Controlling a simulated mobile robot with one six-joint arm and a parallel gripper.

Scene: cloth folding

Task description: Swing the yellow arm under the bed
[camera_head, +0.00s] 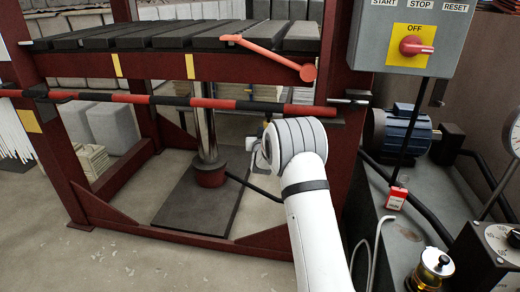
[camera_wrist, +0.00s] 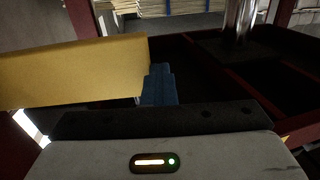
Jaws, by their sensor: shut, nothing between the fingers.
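A yellow block-like piece (camera_wrist: 70,72), which looks like the yellow arm, fills the left of the wrist view. My gripper (camera_wrist: 157,85) is shut and empty, its blue-grey fingers just right of the yellow piece's end; whether they touch I cannot tell. In the head view my white wrist hides most of the gripper, and I cannot make out the yellow arm there. The bed (camera_head: 150,40), a row of dark slats on a dark red frame, lies above and left of my wrist. An orange lever (camera_head: 270,57) rests at its front edge.
A red-and-black striped bar (camera_head: 180,101) crosses below the bed. A metal column (camera_head: 206,135) stands on a dark base plate (camera_head: 185,210). A grey control box (camera_head: 362,45) with a red knob and a blue motor (camera_head: 400,132) are at the right. The front left floor is clear.

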